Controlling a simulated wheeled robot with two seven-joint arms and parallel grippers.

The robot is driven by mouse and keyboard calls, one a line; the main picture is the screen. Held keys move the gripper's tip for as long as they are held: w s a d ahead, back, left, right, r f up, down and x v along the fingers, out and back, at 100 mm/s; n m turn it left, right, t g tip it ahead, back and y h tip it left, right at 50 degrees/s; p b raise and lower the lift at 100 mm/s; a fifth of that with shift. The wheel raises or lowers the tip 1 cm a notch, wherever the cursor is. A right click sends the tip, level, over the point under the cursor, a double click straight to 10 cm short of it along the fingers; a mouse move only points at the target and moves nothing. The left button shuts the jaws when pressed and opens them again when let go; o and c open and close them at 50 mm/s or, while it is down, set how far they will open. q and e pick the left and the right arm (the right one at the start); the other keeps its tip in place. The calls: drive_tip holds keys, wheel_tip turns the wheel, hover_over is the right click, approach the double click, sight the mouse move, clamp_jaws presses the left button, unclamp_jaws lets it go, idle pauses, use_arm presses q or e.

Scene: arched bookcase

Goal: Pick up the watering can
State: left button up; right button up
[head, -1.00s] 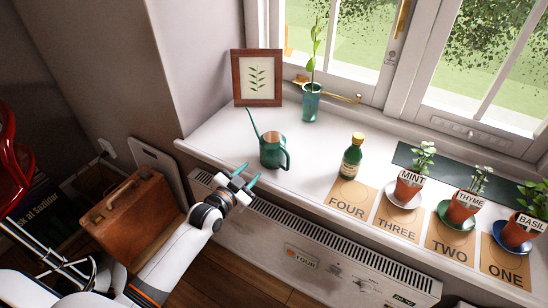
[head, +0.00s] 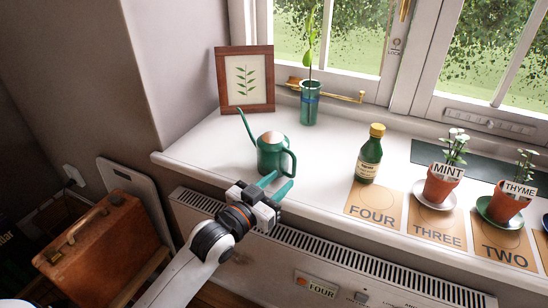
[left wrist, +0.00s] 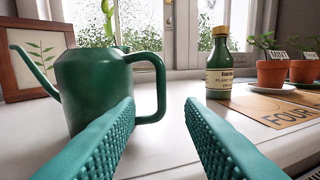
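The green watering can (head: 271,156) stands upright on the white windowsill, its spout to the left and its handle to the right. In the left wrist view the can (left wrist: 92,85) is close, just beyond and left of the fingers, with its handle beyond the gap between them. My left gripper (head: 278,187) is at the sill's front edge, just in front of the can. In the left wrist view its teal fingers (left wrist: 160,120) are apart with nothing between them. My right gripper is not in view.
A green bottle (head: 370,158) stands right of the can. A framed leaf picture (head: 245,80) and a glass vase (head: 311,103) stand behind. Potted mint (head: 440,184) and thyme (head: 506,203) are at the right. A radiator (head: 330,262) is below the sill.

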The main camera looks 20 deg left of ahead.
sight(293, 171)
use_arm(q)
drive_tip(key=x, duration=0.3)
drive_tip(key=shift+w+d, duration=0.1)
drive_tip(key=shift+w, duration=0.25)
drive_tip(key=b+x, duration=0.1)
drive_tip(key=x, duration=0.3)
drive_tip(key=shift+w+d+f, duration=0.1)
drive_tip(key=shift+w+d, duration=0.05)
drive_tip(key=shift+w, duration=0.2)
clamp_jaws()
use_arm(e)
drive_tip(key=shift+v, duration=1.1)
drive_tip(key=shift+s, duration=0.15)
